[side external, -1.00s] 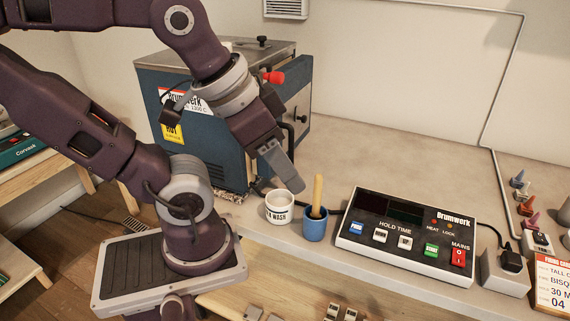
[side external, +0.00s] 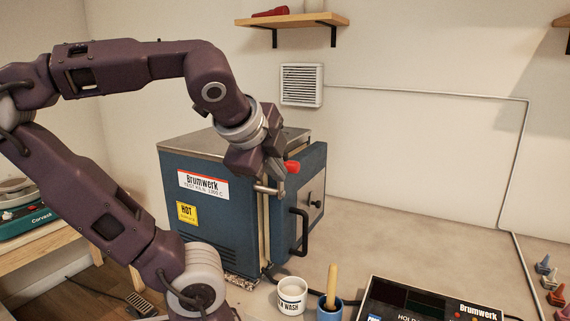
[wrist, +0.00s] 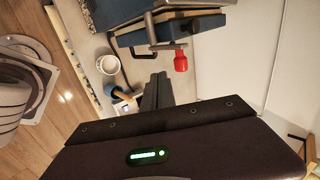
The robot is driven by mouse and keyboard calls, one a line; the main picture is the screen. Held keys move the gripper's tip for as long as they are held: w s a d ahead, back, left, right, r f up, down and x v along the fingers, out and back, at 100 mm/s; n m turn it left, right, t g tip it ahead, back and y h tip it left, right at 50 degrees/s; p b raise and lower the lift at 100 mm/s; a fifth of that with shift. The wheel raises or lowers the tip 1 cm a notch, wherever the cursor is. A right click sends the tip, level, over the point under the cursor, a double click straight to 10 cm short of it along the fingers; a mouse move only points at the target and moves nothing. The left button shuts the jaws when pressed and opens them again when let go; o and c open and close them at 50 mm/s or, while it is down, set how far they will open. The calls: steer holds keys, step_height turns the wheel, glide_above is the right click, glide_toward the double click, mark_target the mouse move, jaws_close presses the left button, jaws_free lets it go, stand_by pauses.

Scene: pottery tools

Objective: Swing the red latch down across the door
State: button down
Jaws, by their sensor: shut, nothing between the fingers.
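The blue kiln (side external: 210,215) stands on the bench, with its door (side external: 312,200) on the right side in the side view. A pale seam runs between body and door; the door looks closed against it. The latch's red grip (side external: 292,167) sticks out near the door's top. In the wrist view the red grip (wrist: 181,61) hangs from a grey metal bar (wrist: 166,46). My gripper (wrist: 158,76) is shut and empty, its tips a little short of the bar and left of the grip. In the side view my gripper's fingers are mostly hidden.
A black handle (side external: 303,232) projects from the door below the latch. A white cup (side external: 291,296) and a blue pot (side external: 329,311) with a wooden-handled tool stand in front. A control box (side external: 425,303) is at lower right.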

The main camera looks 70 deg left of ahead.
mark_target(293, 165)
steer(key=shift+w+a, duration=1.2)
steer(key=shift+a, duration=0.15)
steer(key=shift+w+a+r+g+h, duration=0.15)
steer(key=shift+w+g+h, duration=0.05)
steer(key=shift+g+h, duration=0.1)
steer(key=shift+w+a, duration=0.1)
steer(key=shift+w+a+r+g+h, duration=0.2)
steer(key=shift+w+a+g+h, duration=0.25)
steer(key=shift+h, duration=0.05)
steer(key=shift+w+a+r+g+h, duration=0.15)
steer(key=shift+w+a+g+h, duration=0.25)
steer(key=shift+g+h, duration=0.1)
steer(key=w+a+f+g+h, duration=0.3)
steer(key=w+a+f, duration=0.3)
steer(key=w+a, duration=0.1)
steer(key=shift+w+a+f+g+h, duration=0.15)
steer(key=shift+w+a+g+h, duration=0.15)
steer(key=shift+w+a+g, duration=0.1)
